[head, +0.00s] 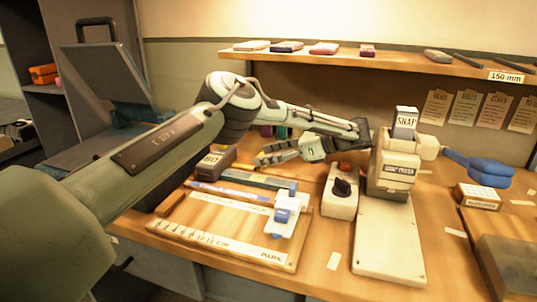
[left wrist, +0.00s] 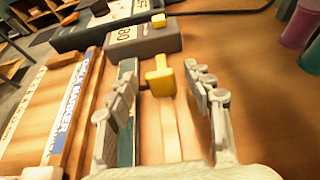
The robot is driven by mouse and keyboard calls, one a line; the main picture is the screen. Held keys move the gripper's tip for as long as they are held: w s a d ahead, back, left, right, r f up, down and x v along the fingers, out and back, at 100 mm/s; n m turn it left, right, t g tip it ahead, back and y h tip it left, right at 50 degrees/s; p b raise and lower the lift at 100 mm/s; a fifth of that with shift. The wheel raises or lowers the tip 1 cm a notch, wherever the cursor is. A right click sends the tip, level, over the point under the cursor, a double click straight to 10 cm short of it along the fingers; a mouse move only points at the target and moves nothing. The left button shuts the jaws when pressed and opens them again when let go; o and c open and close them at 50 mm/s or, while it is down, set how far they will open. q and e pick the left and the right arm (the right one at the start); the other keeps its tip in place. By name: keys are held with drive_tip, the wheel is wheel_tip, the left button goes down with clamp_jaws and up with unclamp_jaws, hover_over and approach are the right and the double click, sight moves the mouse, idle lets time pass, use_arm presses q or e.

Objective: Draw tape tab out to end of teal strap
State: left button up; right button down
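The teal strap (head: 262,181) lies along the back of the wooden board, and it also shows in the left wrist view (left wrist: 126,150), partly behind a finger. A dark block marked 80 (head: 213,161) stands at its left end; it is at the top of the left wrist view (left wrist: 140,42). A yellow tab (left wrist: 160,79) sits at this block's near side. My left gripper (head: 260,155) is low over the table, behind the strap, fingers pointing left. In the left wrist view it (left wrist: 160,70) is open, with the tab between its fingers and gaps on both sides. My right gripper is not in view.
The board (head: 190,222) with a printed scale and a blue-and-white slider (head: 284,210) lies in front. A white box with a black knob (head: 341,190) and a SNAP-topped press (head: 395,165) stand to the right. A shelf (head: 380,62) spans the back.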

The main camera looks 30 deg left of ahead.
use_arm(q)
wheel_tip(320, 180, up, 10)
idle(0.6)
drive_tip(key=shift+c, duration=0.5)
